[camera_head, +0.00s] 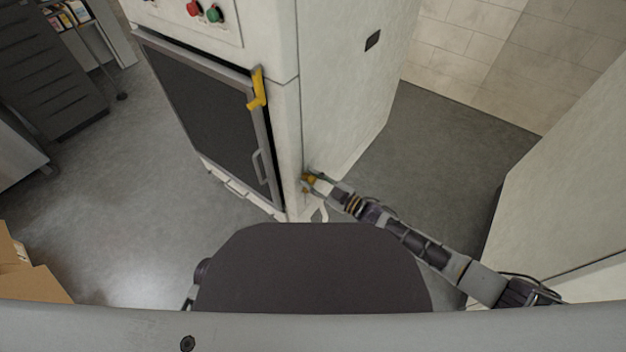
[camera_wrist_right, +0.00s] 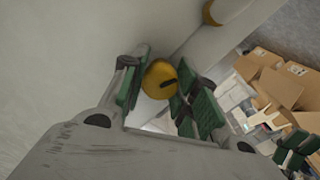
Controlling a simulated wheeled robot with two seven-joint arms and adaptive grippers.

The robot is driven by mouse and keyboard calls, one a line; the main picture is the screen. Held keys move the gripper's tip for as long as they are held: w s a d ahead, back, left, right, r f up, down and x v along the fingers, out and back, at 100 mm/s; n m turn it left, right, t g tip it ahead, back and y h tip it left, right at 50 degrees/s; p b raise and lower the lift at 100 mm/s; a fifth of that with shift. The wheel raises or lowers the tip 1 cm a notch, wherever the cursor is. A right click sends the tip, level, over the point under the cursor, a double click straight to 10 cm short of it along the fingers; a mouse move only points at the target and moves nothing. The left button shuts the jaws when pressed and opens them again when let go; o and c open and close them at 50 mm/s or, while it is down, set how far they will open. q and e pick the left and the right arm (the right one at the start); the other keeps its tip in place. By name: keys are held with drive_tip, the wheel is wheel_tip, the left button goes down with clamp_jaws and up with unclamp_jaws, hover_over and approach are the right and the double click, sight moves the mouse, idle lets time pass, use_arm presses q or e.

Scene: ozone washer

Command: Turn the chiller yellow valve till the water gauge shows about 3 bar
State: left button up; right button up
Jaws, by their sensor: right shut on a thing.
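The yellow valve (camera_wrist_right: 159,76) shows in the right wrist view as a round yellow knob with a dark slot, between the green finger pads of my right gripper (camera_wrist_right: 162,92). The gripper is shut on it. In the head view my right gripper (camera_head: 312,182) is at the lower side of the tall white cabinet (camera_head: 345,75), with a little yellow of the valve showing at the fingertips. I cannot make out the water gauge or its reading in either view. My left gripper is not in view.
The cabinet's front has a dark door with a yellow handle (camera_head: 257,88) and red and green buttons (camera_head: 204,11) above. Another yellow part (camera_wrist_right: 211,12) sits near the valve. Cardboard boxes (camera_wrist_right: 275,85) lie beyond. A white panel (camera_head: 570,160) stands at right; grey floor lies between.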

drive_tip(key=o, duration=1)
drive_tip(key=shift+o, duration=0.2)
drive_tip(key=v, duration=1.2)
idle(0.4)
